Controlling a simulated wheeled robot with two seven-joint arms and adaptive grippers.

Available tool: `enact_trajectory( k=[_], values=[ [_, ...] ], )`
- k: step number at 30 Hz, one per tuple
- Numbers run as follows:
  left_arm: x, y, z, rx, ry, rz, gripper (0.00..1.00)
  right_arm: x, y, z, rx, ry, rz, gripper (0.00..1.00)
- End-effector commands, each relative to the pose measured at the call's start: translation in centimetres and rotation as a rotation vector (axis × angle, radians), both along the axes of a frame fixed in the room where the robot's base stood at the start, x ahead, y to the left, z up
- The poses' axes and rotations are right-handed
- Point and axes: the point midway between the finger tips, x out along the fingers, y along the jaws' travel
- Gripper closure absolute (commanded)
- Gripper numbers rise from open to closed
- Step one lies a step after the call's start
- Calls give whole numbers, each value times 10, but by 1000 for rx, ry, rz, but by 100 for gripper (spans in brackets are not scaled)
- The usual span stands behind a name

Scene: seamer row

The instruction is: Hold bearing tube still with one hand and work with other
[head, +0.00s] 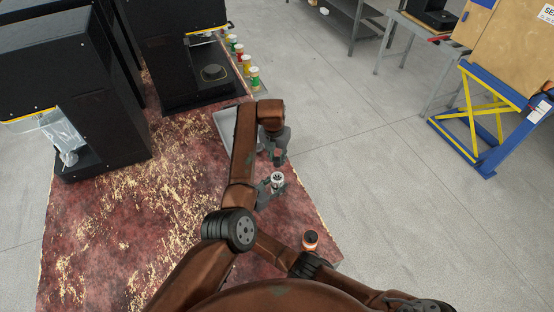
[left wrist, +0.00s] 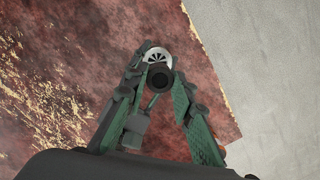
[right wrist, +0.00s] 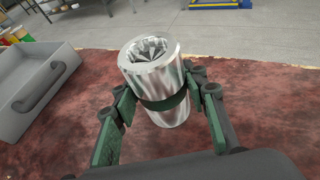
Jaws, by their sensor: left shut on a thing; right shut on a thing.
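The bearing tube (right wrist: 158,85) is a shiny silver cylinder, upright, with dark segments inside its open top and a dark green band around its middle. My right gripper (right wrist: 163,103) is shut around it at mid-height. In the head view the tube (head: 277,179) stands above the mat near its right edge. My left gripper (head: 278,156) is just beyond the tube in the head view. In the left wrist view it is shut on a small dark round piece (left wrist: 160,79) with a hollow end. The tube's spoked top (left wrist: 156,56) shows right behind that piece; I cannot tell whether they touch.
A grey tray (head: 224,124) lies partly behind my left arm. Black machines (head: 72,85) stand on the red mottled surface (head: 110,230). Several small coloured jars (head: 246,65) line its far right edge. An orange-and-white item (head: 310,240) is near the front right. Open floor lies to the right.

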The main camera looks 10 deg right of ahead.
Motion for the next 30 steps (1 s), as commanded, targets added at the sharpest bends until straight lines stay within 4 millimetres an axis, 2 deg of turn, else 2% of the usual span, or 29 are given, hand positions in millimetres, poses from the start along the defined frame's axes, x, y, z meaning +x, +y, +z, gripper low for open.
enact_trajectory(
  k=[1,2,10,20,30],
  values=[
    [0,0,0,0,0,0,100,0,0,0,0,0,0,87],
    [0,0,0,-1,-1,0,100,0,0,0,0,0,0,58],
    [0,0,0,-1,-1,0,100,0,0,0,0,0,0,40],
    [0,0,0,-1,-1,0,100,-2,3,1,1,0,1,40],
    [0,0,0,-1,-1,0,100,-33,40,20,4,0,2,40]
  ],
)
